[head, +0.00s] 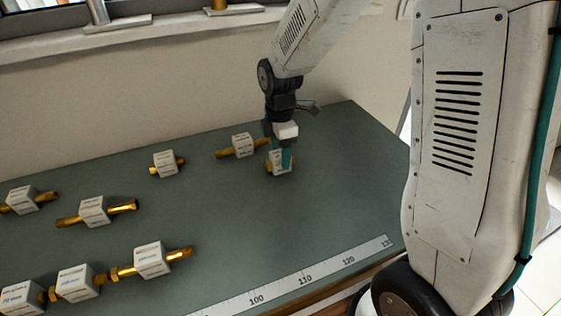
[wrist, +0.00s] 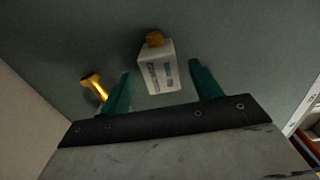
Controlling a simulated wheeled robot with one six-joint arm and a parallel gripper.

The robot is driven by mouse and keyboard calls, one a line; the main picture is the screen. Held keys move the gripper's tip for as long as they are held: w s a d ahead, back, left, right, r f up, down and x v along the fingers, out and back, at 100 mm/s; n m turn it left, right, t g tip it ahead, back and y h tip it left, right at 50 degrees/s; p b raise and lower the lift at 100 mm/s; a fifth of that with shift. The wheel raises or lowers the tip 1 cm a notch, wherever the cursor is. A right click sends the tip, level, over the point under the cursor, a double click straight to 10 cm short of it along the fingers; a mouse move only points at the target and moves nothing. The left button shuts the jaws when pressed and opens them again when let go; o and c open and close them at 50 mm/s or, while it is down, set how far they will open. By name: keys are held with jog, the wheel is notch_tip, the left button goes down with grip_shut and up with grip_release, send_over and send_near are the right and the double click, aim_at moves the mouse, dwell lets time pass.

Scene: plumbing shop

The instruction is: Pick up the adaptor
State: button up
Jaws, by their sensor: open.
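Several brass fittings, each with a white labelled block, stand on the green bench. The labels are too small to read, so I cannot tell by name which is the adaptor. My gripper (head: 284,160) is down at the fitting farthest right (head: 274,166), partly covering it. In the wrist view this fitting's white block (wrist: 158,72) shows between the teal fingers of my open gripper (wrist: 161,71), with a brass end (wrist: 155,39) beyond it. Gaps show on both sides of the block. A second brass piece (wrist: 93,86) lies outside the left finger.
Another fitting (head: 241,146) stands close to the left of my gripper. More stand farther left, such as one at the back (head: 165,163) and one near the front (head: 150,260). A ruler strip (head: 305,279) runs along the front edge. The bench's right part is clear; a wall stands behind.

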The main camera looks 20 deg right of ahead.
aim_at(280, 153)
notch_tip(280, 153, down, 4)
jog(key=shift+r, duration=0.25)
jog(key=shift+c, duration=0.3)
jog(key=c, duration=1.1)
jog(key=shift+o, duration=0.2)
jog(key=shift+r, duration=0.1)
